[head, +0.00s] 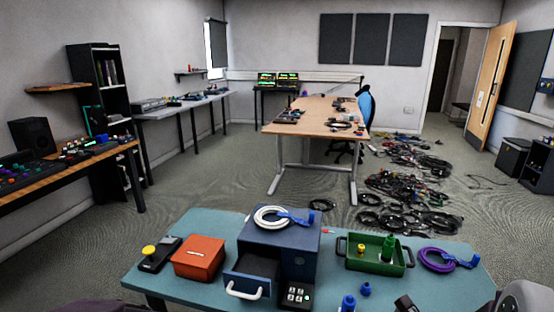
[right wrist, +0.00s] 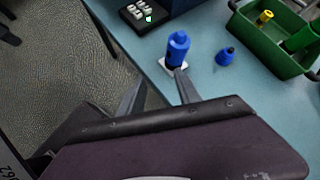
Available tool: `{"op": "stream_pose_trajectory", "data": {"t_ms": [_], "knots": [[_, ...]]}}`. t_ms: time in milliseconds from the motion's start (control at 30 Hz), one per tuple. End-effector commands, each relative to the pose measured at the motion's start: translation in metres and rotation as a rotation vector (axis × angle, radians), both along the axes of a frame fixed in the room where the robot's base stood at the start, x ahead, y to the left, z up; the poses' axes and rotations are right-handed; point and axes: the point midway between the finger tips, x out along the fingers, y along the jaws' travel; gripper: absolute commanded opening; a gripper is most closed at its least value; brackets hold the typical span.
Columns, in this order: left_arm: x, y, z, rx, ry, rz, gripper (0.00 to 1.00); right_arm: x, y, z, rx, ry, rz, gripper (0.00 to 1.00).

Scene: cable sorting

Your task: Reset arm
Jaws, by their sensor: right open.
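My right gripper (right wrist: 158,92) is open and empty in the right wrist view, its two grey fingers spread apart over the table's front edge. The right fingertip appears close to a blue bottle-shaped piece (right wrist: 178,50) on a white square base; I cannot tell whether they touch. That piece also shows at the bottom of the head view (head: 348,303). A smaller blue piece (right wrist: 227,57) stands to its right. A white coiled cable (head: 270,217) lies on the blue drawer box (head: 303,245), and a purple coiled cable (head: 433,260) lies at the table's right. My left gripper is not in view.
The teal table (head: 215,221) holds a red box (head: 198,258), a black device with a yellow knob (head: 157,255), a keypad (head: 297,295) and a green tray (head: 350,262) with yellow and green pieces. The blue box's drawer (head: 250,276) is pulled out. Cables litter the floor beyond.

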Motion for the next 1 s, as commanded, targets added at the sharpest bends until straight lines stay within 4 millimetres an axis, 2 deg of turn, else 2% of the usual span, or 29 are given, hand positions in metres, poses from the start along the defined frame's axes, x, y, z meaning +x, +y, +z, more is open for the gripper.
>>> {"op": "stream_pose_trajectory", "data": {"t_ms": [100, 200, 300, 400, 533, 667, 700, 867, 1000], "knots": [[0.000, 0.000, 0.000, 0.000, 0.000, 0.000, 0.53, -0.027, 0.032, -0.015, -0.145, 0.025, 0.291, 0.40], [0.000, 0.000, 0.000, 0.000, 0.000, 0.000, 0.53, -0.057, 0.050, -0.029, -0.304, 0.034, 0.592, 0.40], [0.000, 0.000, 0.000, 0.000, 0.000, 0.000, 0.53, -0.086, 0.057, -0.042, -0.491, 0.016, 0.940, 0.40], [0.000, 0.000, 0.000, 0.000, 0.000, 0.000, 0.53, -0.104, 0.053, -0.050, -0.684, -0.031, 1.289, 0.40], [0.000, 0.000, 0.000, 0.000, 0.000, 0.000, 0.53, -0.110, 0.043, -0.053, -0.910, -0.120, 1.685, 0.40], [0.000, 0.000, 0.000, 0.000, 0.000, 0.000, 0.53, -0.102, 0.038, -0.049, -1.116, -0.235, 2.035, 0.40], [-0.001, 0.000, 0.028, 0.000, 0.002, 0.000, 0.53, -0.102, 0.036, -0.021, -1.110, -0.227, 2.022, 0.40], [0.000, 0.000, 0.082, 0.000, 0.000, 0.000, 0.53, -0.103, 0.035, 0.031, -1.103, -0.221, 2.012, 0.40], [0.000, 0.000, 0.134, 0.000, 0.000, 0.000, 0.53, -0.103, 0.035, 0.084, -1.101, -0.219, 2.011, 0.40]]}}
